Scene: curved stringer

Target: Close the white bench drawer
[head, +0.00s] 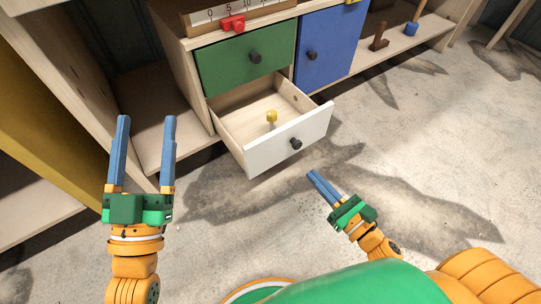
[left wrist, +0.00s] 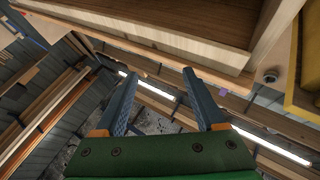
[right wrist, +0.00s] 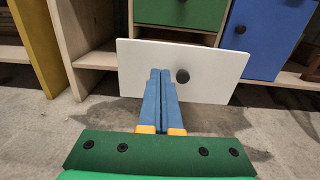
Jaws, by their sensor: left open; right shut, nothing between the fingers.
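The white bench drawer (head: 279,151) is pulled out at the bottom of the wooden bench in the head view. Its front has a dark round knob (head: 296,143), and a yellow-headed item (head: 271,117) stands inside. The white front also fills the middle of the right wrist view (right wrist: 215,72). My right gripper (head: 311,174) is shut and empty, in front of the drawer; in the right wrist view its fingers overlap the front left of the knob. I cannot tell whether they touch it. My left gripper (head: 147,119) is open and empty, left of the drawer.
A shut green drawer (head: 245,60) sits above the white one, with a blue door (head: 323,45) to its right. A red slider (head: 232,23) is on a scale above. A yellow panel (head: 40,120) stands at left. The concrete floor (head: 400,140) at right is clear.

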